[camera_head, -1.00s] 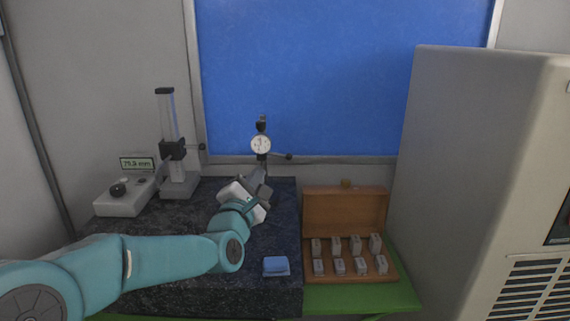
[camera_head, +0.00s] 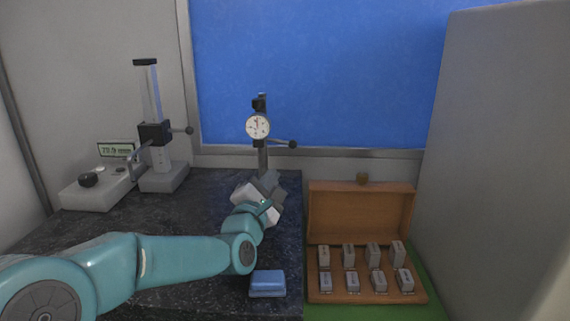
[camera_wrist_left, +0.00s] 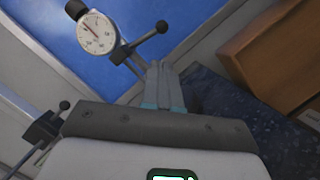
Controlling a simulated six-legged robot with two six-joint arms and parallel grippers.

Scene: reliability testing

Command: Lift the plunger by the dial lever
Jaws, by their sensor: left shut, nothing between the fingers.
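The dial gauge (camera_head: 257,126) has a round white face and stands upright on its post at the back of the dark granite plate. Its lever (camera_head: 280,144) sticks out to the right and ends in a black ball. In the left wrist view the dial (camera_wrist_left: 97,33) and lever (camera_wrist_left: 145,41) show at the upper left, tilted. My left gripper (camera_head: 268,180) is in front of and below the gauge. Its fingertips (camera_wrist_left: 161,68) are shut together and empty, a little below the lever in the wrist view. The plunger cannot be made out. My right gripper is out of view.
A blue block (camera_head: 268,283) lies at the plate's front right. An open wooden box (camera_head: 360,215) with several metal blocks stands to the right. A height gauge (camera_head: 153,133) and a box with a digital display (camera_head: 95,190) stand at left. A grey cabinet (camera_head: 500,150) bounds the right.

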